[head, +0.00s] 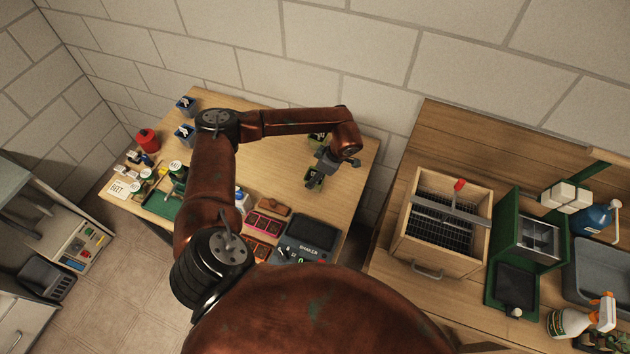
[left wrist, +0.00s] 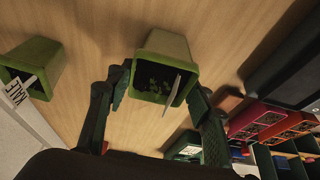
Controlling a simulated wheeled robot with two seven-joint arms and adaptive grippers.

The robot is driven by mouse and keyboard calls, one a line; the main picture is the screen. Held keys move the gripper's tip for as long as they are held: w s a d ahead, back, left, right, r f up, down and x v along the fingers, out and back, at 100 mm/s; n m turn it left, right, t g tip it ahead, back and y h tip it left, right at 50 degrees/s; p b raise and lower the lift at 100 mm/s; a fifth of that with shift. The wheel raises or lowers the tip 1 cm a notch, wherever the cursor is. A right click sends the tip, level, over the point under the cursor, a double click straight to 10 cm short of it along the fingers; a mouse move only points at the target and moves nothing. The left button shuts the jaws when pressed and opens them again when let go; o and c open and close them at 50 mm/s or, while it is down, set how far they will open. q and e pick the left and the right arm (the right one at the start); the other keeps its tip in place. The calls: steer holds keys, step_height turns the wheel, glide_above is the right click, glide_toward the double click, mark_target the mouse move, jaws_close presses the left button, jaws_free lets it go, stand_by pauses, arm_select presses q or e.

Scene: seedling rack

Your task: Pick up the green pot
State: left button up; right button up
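A green square pot (head: 314,184) stands on the wooden table below my left gripper (head: 322,170) in the head view. In the left wrist view the green pot (left wrist: 163,62) shows dark soil, small leaves and a pale label. The fingers of my left gripper (left wrist: 160,98) are spread, one on each side of its near rim; I cannot tell whether they touch it. A second green pot (left wrist: 38,64) with a label reading KALE stands to the left in the wrist view. In the head view this second pot is partly hidden by my arm. My right gripper is not in view.
A dark shaker box (head: 308,238) and pink-red trays (head: 263,224) lie nearer on the table. Blue pots (head: 185,104) stand at its far left corner. A second bench on the right holds a wooden sieve box (head: 440,262). The wall is close behind the table.

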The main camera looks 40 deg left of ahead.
arm_select(q)
steer(key=c, duration=0.6)
steer(key=shift+c, duration=0.3)
steer(key=shift+r, duration=0.2)
